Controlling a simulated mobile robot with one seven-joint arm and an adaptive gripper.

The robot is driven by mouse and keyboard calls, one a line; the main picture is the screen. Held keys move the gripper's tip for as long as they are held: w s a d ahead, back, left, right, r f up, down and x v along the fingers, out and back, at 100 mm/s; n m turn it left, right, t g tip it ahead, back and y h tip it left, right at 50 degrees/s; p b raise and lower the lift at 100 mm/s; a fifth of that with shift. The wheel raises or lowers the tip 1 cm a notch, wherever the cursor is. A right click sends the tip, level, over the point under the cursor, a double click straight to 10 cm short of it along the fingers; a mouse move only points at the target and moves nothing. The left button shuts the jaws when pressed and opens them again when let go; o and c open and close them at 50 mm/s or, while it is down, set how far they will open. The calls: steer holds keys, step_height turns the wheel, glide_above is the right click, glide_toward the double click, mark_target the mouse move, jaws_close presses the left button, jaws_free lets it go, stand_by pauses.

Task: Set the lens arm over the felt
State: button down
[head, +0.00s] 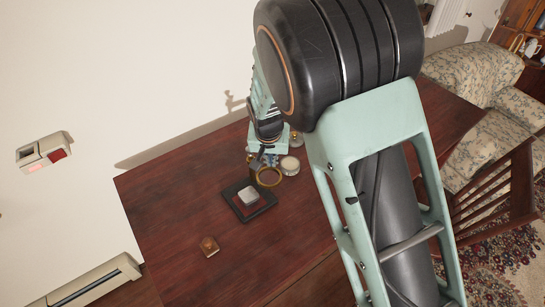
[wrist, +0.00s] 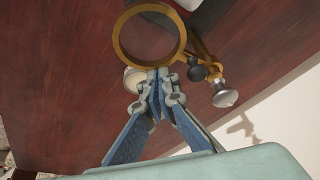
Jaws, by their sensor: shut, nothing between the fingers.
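The lens arm ends in a brass ring with a lens (head: 270,177), which stands over the table just right of a dark square tray (head: 263,211). The ring is apart from the tray in the head view. My gripper (head: 262,160) is shut and empty beside the ring. In the wrist view the brass ring (wrist: 121,40) fills the top, with my fingertips (wrist: 158,75) close to its lower rim. I cannot tell whether they touch it. A silver knob (wrist: 225,95) sits by the brass arm.
A round pale-topped pot (head: 290,165) stands right of the ring and shows behind my fingers in the wrist view (wrist: 132,80). A small brown block (head: 209,246) lies at the front left of the dark red table (head: 165,215). The table's left part is clear.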

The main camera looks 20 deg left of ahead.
mark_target(263, 172)
steer(key=m, duration=0.1)
steer(key=s+m+h, duration=0.1)
steer(key=s+m, duration=0.1)
steer(key=shift+s+a+m+p, duration=0.15)
steer(key=shift+a+m+p, duration=0.15)
steer(key=shift+p, duration=0.1)
steer(key=m, duration=0.1)
steer(key=s+m+h, duration=0.1)
steer(key=shift+s+a+m+p, duration=0.1)
steer(key=shift+a+m+p, duration=0.15)
steer(key=shift+m+p, duration=0.05)
steer(key=shift+s+a+m+h, duration=0.2)
steer(key=shift+s+m+h, duration=0.1)
steer(key=shift+m, duration=0.3)
steer(key=shift+s+a, duration=0.15)
steer(key=shift+s, duration=0.1)
steer(key=shift+s+a, duration=0.1)
steer(key=shift+a, duration=0.05)
steer(key=shift+w+d, duration=0.25)
steer(key=shift+w, duration=0.15)
steer(key=w+d, duration=0.1)
steer(key=w, duration=0.1)
steer(key=shift+w+d+f+b, duration=0.1)
steer(key=shift+w+d+b, duration=0.2)
steer(key=shift+d, duration=0.05)
steer(key=v, duration=1)
steer(key=shift+w+a, duration=0.15)
steer(key=shift+w, duration=0.1)
